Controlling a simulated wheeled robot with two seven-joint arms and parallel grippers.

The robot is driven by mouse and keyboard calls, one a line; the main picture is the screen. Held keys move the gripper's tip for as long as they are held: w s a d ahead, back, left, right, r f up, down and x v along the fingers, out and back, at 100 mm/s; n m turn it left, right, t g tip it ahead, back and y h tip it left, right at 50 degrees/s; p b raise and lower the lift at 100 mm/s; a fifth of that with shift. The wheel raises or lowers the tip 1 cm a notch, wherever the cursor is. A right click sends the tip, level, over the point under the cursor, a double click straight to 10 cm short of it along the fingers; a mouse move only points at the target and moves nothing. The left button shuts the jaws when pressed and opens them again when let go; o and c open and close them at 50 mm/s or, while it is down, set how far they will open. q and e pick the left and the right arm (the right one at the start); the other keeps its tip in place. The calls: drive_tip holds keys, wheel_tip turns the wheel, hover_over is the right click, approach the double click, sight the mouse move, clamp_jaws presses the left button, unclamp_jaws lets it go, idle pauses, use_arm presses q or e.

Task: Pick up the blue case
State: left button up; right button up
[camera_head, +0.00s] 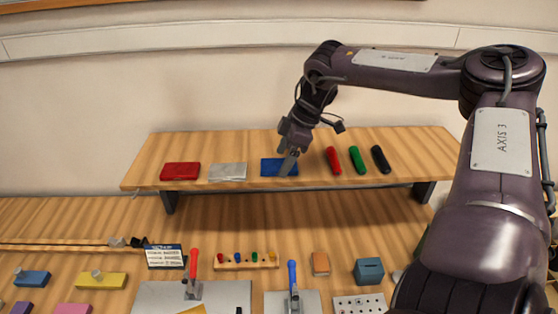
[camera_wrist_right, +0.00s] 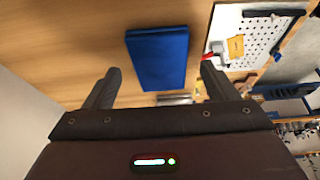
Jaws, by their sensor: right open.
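The flat blue case (camera_head: 270,167) lies on the raised wooden shelf, between a silver case and a red cylinder. My right gripper (camera_head: 289,160) is over its right part in the head view and hides some of it. In the right wrist view the blue case (camera_wrist_right: 158,58) lies ahead of the two fingers, toward the gap between them. The right gripper (camera_wrist_right: 158,84) is open, with nothing between its fingers. I cannot tell how far its fingertips are from the case. My left gripper is not in view.
On the shelf (camera_head: 400,140) stand a red case (camera_head: 180,171), a silver case (camera_head: 228,171) and red (camera_head: 333,160), green (camera_head: 358,160) and black (camera_head: 381,159) cylinders. The lower bench holds clamps, blocks and a white pegboard (camera_head: 360,304). A wall stands behind the shelf.

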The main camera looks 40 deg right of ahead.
drive_tip(key=shift+w+a+f, duration=0.15)
drive_tip(key=shift+f, duration=0.35)
drive_tip(key=shift+c, duration=0.8)
drive_tip(key=c, duration=0.9)
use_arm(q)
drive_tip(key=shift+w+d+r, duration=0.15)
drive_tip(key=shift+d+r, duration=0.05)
use_arm(e)
drive_tip(key=shift+r, duration=0.1)
